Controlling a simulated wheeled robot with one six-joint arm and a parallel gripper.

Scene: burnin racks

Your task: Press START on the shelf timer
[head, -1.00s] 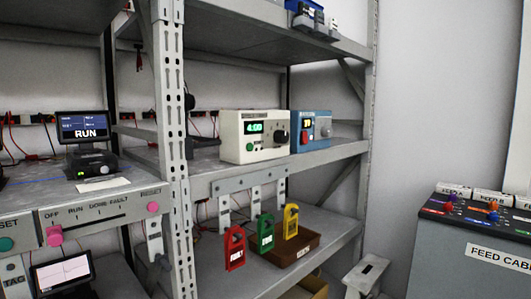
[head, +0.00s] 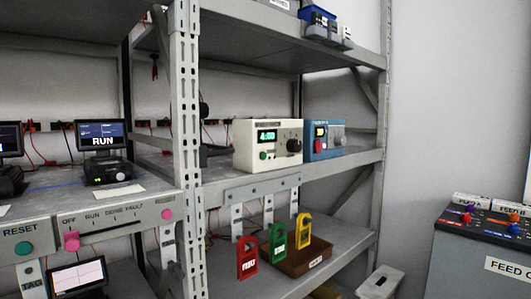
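A cream timer box (head: 258,134) stands on the middle shelf of the right rack in the head view. It has a lit green display (head: 267,136), a small green button (head: 263,155) at the lower left of its front, a black dial (head: 294,146) and a second button beside it. The button labels are too small to read. A blue box (head: 322,142) with a red button and a grey knob stands just right of it. My gripper is not in view.
A slotted upright (head: 187,150) stands left of the timer. A grey cabinet (head: 470,262) with coloured controls stands at the right. A RUN monitor (head: 101,135) sits left.

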